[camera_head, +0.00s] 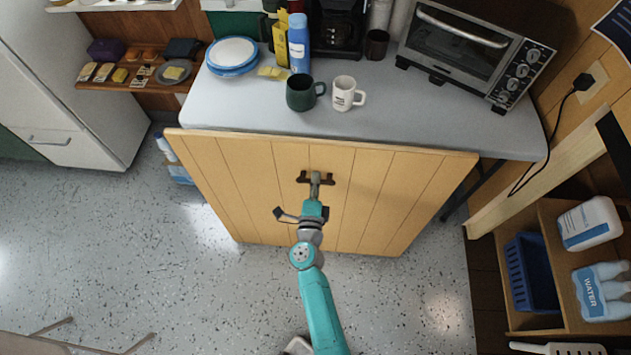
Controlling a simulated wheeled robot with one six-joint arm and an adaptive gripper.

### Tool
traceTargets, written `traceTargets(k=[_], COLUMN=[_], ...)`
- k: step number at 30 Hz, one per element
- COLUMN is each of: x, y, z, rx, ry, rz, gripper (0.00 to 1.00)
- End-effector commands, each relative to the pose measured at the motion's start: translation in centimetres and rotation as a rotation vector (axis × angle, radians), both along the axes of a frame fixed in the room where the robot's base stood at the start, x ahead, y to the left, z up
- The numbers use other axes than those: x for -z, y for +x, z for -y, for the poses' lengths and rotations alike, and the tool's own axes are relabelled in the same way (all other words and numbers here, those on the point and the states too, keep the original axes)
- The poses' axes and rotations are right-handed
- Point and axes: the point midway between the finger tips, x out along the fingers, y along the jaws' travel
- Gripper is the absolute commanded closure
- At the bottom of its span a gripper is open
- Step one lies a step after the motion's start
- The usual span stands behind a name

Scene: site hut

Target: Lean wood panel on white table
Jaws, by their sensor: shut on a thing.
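The wood panel (228,185) is a light, vertically grooved board in front of the white table (415,115). Its top edge runs along the table's front edge, and its lower edge is near the floor. From this view I cannot tell whether it touches the table. My gripper (315,181) is at the upper middle of the panel's front face, shut on a small dark handle or bracket there. The exact finger contact is too small to see.
On the table are a dark green mug (301,93), a white mug (345,94), a blue bottle (299,43), stacked plates (232,54) and a toaster oven (470,48). A shelf with a blue basket (531,274) stands at right. Speckled floor at left is mostly clear.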

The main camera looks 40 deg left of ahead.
Motion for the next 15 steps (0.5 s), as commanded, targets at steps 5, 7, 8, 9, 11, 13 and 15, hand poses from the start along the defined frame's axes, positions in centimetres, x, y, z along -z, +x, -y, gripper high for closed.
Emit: traceTargets(k=[5,7,8,9,11,13,15], x=[-0.4,-0.5,-0.5,-0.5,-0.5,-0.4,-0.4], y=[0.7,0.9,1.0,1.1,1.3,1.5,1.7], z=[-0.5,-0.6,-0.7,-0.7,-0.8,-0.9,-1.1], rx=[0.001,0.001,0.001,0.001,0.001,0.001,0.001], ry=[0.001,-0.001,-0.002,-0.002,-0.003,-0.007,-0.009], rz=[-0.003,-0.005,-0.007,-0.009,-0.011,-0.015,-0.018], gripper=[1.0,1.0,1.0,1.0,1.0,1.0,1.0])
